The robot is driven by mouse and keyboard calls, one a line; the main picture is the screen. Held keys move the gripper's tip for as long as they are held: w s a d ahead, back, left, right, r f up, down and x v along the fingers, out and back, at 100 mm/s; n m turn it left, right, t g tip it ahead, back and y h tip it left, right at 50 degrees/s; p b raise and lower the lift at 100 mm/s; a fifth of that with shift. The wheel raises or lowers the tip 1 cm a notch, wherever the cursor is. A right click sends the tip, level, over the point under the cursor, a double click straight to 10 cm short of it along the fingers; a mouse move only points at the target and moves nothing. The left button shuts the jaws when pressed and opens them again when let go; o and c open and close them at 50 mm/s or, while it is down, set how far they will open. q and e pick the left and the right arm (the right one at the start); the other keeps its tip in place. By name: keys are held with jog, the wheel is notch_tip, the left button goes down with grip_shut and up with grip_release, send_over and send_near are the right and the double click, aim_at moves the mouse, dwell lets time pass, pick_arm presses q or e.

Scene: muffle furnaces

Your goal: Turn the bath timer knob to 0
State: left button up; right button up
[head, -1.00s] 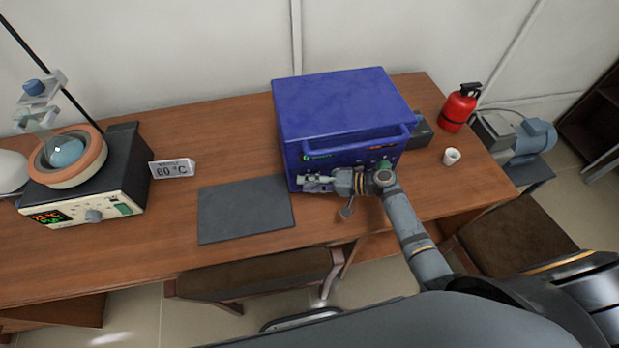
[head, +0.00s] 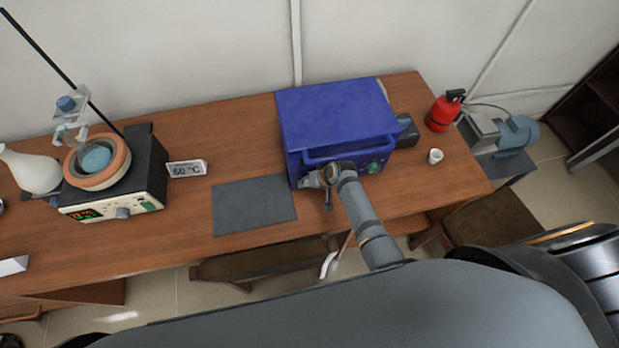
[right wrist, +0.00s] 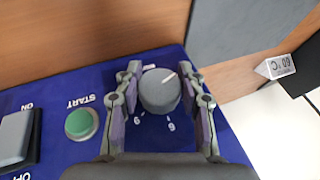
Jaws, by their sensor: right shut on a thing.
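The timer knob (right wrist: 160,91) is a grey round dial with a white pointer mark, on the blue front panel (right wrist: 150,135) of the blue unit (head: 335,115). In the right wrist view its pointer aims to the upper right, and a few white numerals show around it. My right gripper (right wrist: 161,88) has one finger on each side of the knob and is shut on it. In the head view this gripper (head: 320,178) is at the unit's lower front left and hides the knob. My left gripper is not in view.
A green START button (right wrist: 81,123) and an ON switch (right wrist: 17,137) sit beside the knob. A dark mat (head: 254,205) lies left of the unit, near a 60 °C sign (head: 187,169) and a heating bath (head: 110,195). A white cup (head: 435,156) and a red extinguisher (head: 443,112) stand right.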

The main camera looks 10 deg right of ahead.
jog(key=shift+h+p, duration=0.75)
jog(key=shift+h, duration=0.05)
jog(key=shift+f, duration=0.1)
jog(key=o, duration=1.2)
jog(key=shift+s+r, duration=0.1)
jog(key=shift+r, duration=0.25)
jog(key=s+d, duration=0.1)
jog(key=s, duration=0.3)
jog(key=s+d+r, duration=0.1)
jog(key=s+d, duration=0.1)
jog(key=s, duration=0.2)
jog(key=s+d+r, duration=0.1)
jog(key=s+d, duration=0.1)
jog(key=s, duration=0.2)
jog(key=shift+d, duration=0.1)
